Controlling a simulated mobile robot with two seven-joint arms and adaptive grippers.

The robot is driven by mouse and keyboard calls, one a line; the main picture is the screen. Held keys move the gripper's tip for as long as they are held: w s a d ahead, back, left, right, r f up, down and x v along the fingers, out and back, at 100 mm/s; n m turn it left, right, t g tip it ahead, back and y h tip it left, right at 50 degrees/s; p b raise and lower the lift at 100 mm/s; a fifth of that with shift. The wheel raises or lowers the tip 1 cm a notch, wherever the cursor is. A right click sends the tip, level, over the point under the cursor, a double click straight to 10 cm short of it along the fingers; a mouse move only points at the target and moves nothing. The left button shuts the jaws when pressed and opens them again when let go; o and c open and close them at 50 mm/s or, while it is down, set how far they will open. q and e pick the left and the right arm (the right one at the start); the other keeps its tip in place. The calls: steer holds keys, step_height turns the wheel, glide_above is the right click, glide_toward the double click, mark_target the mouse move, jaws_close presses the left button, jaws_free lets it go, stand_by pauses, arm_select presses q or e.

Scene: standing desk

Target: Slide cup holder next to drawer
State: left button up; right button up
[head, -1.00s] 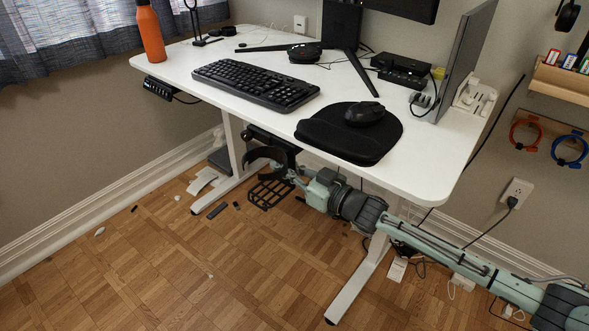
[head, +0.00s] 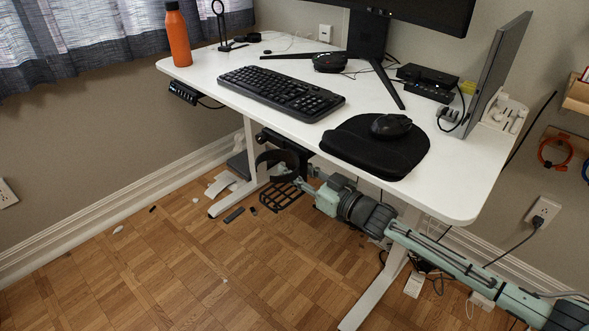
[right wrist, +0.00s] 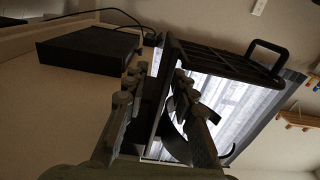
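The black cup holder (head: 281,199), with a ring (head: 263,160) and a grid base, hangs under the desk's front edge, left of the middle. In the right wrist view the black box that looks like the drawer (right wrist: 88,50) is at left and the holder's grid (right wrist: 225,58) at right, with room between. My right gripper (head: 309,180) is at the holder's right side. Its fingers (right wrist: 160,85) stand apart with a dark part between them; whether they press on it is unclear. My left gripper is out of view.
The white desktop (head: 250,65) carries a keyboard (head: 281,93), a mouse on a black pad (head: 375,150) and an orange bottle (head: 178,36). A desk leg (head: 353,318) stands close to my right arm. Small loose items lie on the otherwise open wooden floor.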

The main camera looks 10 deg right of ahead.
steer(key=v, duration=1.2)
steer(key=s+d+f+m+g+h+p, duration=0.1)
steer(key=s+d+f+m+g+h, duration=0.1)
steer(key=s+f+h, duration=0.4)
steer(key=s+d+f+m+g+h+p, duration=0.1)
steer(key=s+d+f+m+g+h, duration=0.2)
steer(key=f, duration=0.6)
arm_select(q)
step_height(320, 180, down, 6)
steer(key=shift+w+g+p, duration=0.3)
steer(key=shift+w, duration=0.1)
arm_select(e)
steer(key=s+d+f+g+h, duration=0.1)
steer(key=s+f+g, duration=0.2)
steer(key=s, duration=0.5)
steer(key=s+d+f+g+h, duration=0.2)
steer(key=s+f+g, duration=0.1)
steer(key=s, duration=0.5)
steer(key=shift+d+f+m+g, duration=0.3)
steer(key=shift+f, duration=0.05)
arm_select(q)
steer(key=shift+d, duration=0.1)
